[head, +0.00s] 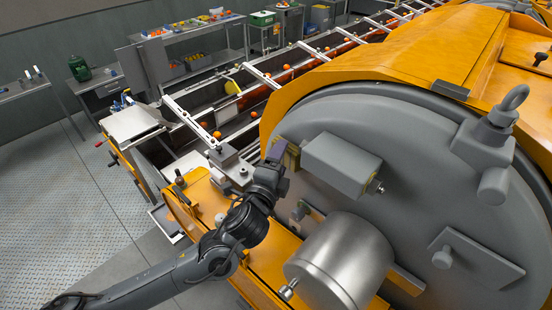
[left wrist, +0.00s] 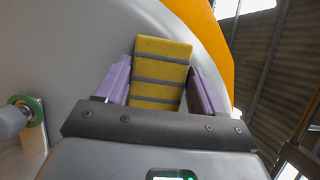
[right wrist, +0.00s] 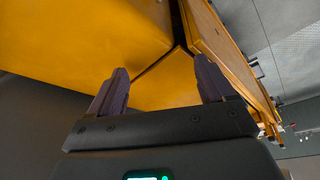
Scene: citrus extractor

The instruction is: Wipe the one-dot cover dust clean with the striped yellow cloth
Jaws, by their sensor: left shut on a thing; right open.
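The striped yellow cloth (left wrist: 162,72), yellow with grey stripes, stands between the purple fingers of my left gripper (left wrist: 160,85) in the left wrist view. In the head view the left gripper (head: 276,152) is shut on the cloth at the left edge of the large round grey cover (head: 400,130). The cloth is mostly hidden there, and I cannot tell whether it touches the cover. I make out no dot marks or dust. My right gripper (right wrist: 160,90) is open and empty in the right wrist view, in front of orange machine panels (right wrist: 90,40).
A grey box (head: 342,163) sticks out of the cover just right of the left gripper. A steel cylinder (head: 340,262) stands below it. A conveyor (head: 240,100) with oranges runs behind. Open floor (head: 60,190) lies at the left.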

